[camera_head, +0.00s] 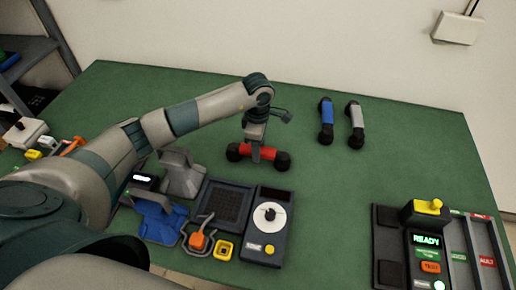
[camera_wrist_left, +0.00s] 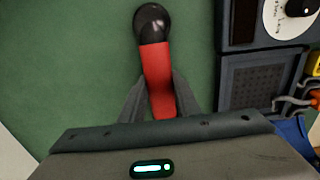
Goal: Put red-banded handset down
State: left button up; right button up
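The red-banded handset (camera_head: 267,153) has a red middle and black round ends. It lies level across the green table's middle in the head view, at or just above the surface; I cannot tell whether it touches. My left gripper (camera_head: 257,146) points down over its middle. In the left wrist view the red band (camera_wrist_left: 156,75) runs between the two fingers of the gripper (camera_wrist_left: 160,92), which close on its sides. The handset's near end is hidden there by the gripper body. My right gripper is not in view.
A blue-banded handset (camera_head: 326,121) and a grey-banded handset (camera_head: 355,124) lie at the back. A dial unit (camera_head: 266,245) and a dark speaker panel (camera_head: 223,205) stand nearer. A console (camera_head: 392,245) reading READY stands at right. The green table (camera_head: 340,190) is clear between them.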

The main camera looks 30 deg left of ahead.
pick_arm(q)
jog(key=shift+o, duration=1.4)
jog(key=shift+r, duration=0.1)
jog(key=shift+r, duration=0.3)
notch_tip(320, 180, up, 12)
jog(key=b, duration=0.3)
jog(key=shift+f, duration=0.2)
jog(key=shift+o, duration=0.5)
